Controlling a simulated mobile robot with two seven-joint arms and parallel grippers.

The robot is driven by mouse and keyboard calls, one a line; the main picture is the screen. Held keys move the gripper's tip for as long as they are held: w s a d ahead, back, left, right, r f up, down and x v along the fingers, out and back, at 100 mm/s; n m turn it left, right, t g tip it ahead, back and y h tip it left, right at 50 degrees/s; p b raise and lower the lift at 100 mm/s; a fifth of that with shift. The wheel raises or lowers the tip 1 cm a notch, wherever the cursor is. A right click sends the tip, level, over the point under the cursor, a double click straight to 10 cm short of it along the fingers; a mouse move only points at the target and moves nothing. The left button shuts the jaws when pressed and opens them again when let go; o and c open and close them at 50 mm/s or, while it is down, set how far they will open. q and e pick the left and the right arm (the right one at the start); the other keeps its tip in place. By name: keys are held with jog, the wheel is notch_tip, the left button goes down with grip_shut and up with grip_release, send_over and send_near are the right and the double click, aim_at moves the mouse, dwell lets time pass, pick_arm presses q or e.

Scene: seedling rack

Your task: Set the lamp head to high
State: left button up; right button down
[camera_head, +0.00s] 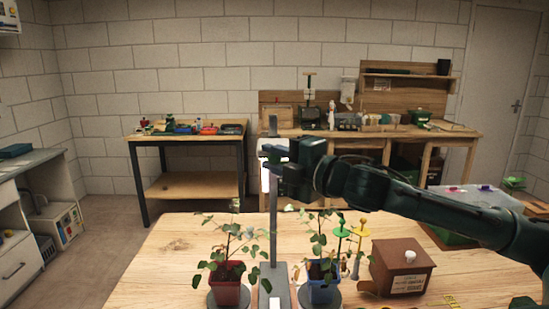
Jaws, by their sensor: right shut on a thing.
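A grey upright post (273,230) stands on the wooden table, on a narrow grey base (273,289) between two potted seedlings. The lamp head (272,147) is at the upper part of the post, mostly hidden by my right gripper. A bright white strip shows just left of the post below it. My right gripper (281,167) is at the post's upper part, its arm coming in from the right. It is shut on the lamp head, though the fingertips are hard to make out. My left gripper is out of view.
A seedling in a red pot (227,287) stands left of the post, one in a blue pot (320,291) right. Yellow and green stakes (342,233) and a brown box with a white knob (402,265) stand farther right. The table's left part is clear.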

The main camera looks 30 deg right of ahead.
jog(key=shift+r, duration=0.75)
jog(key=c, duration=1.3)
grip_release()
jog(key=shift+d+f, duration=0.1)
jog(key=shift+f, duration=0.05)
